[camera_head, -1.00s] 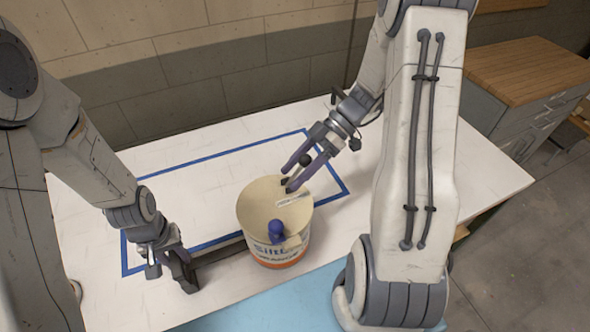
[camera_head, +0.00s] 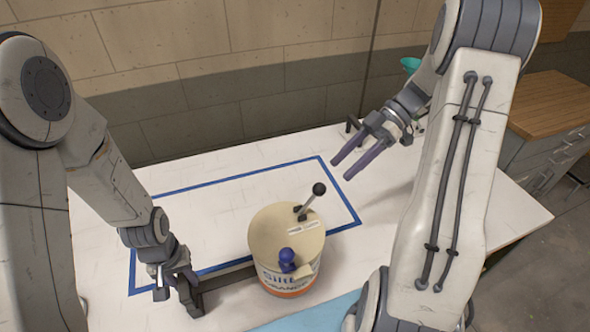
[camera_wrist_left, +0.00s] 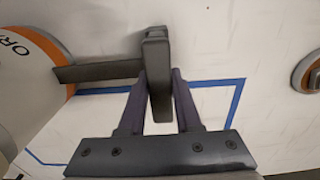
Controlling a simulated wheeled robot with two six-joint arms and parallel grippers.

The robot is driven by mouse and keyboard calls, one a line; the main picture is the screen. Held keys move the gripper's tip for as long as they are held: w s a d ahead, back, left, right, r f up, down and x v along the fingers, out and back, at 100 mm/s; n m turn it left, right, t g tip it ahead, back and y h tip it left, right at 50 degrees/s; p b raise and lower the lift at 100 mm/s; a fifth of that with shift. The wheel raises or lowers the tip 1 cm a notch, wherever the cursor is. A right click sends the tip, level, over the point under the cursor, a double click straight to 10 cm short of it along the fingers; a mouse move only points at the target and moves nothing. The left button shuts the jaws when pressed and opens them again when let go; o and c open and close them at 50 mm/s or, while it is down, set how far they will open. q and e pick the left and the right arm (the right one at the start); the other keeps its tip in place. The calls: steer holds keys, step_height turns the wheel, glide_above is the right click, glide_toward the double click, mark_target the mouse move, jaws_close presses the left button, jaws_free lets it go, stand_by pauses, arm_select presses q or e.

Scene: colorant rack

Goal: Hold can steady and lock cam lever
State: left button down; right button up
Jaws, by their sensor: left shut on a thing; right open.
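The can (camera_head: 270,238) stands upright on the table, with a cream lid, a white label and an orange band. A cam lever (camera_head: 309,201) with a black ball knob rises from the lid's far right part, tilted up to the right. A blue knob (camera_head: 287,260) sits at the lid's front edge. My left gripper (camera_head: 190,281) is shut on the dark handle bar (camera_head: 228,277) that sticks out left from the can. The left wrist view shows the bar's end block (camera_wrist_left: 156,60) between its fingers (camera_wrist_left: 161,92). My right gripper (camera_head: 343,168) is open and empty, above and beyond the lever, apart from it.
Blue tape (camera_head: 230,165) marks a rectangle on the white table (camera_head: 420,200). A blue mat (camera_head: 310,318) lies at the front. A wooden-topped cabinet (camera_head: 550,100) stands at the right, and a teal object (camera_head: 410,65) shows behind my right arm.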

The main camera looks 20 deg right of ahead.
arm_select(q)
steer(key=c, duration=0.5)
jaws_free()
step_height(320, 180, up, 12)
stand_by(0.3)
